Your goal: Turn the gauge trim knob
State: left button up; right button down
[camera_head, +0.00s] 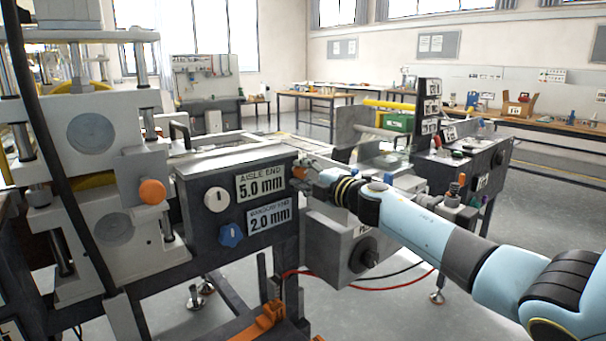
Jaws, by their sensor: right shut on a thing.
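A dark control housing (190,236) stands at the centre left. Its front has a white knob (216,199), a blue knob (231,235), and plates reading AISLE END 5.0 mm (261,182) and WINDOW END 2.0 mm (268,216). My right gripper (301,172) is at the housing's right end, shut on a small part that it mostly hides. This part appears to be the gauge trim knob, but its shape and marking cannot be made out. My left gripper is out of view.
A roller press with an orange knob (152,191) stands at the left. A grey box with a black knob (368,254) sits below my right arm, with red and black cables nearby. An orange clamp (262,320) is low in front. Open floor lies to the right.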

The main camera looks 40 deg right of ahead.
jog(key=shift+f, duration=0.1)
jog(key=c, duration=1)
grip_release()
jog(key=s, duration=0.7)
jog(key=shift+s+d, duration=0.25)
jog(key=shift+d, duration=0.05)
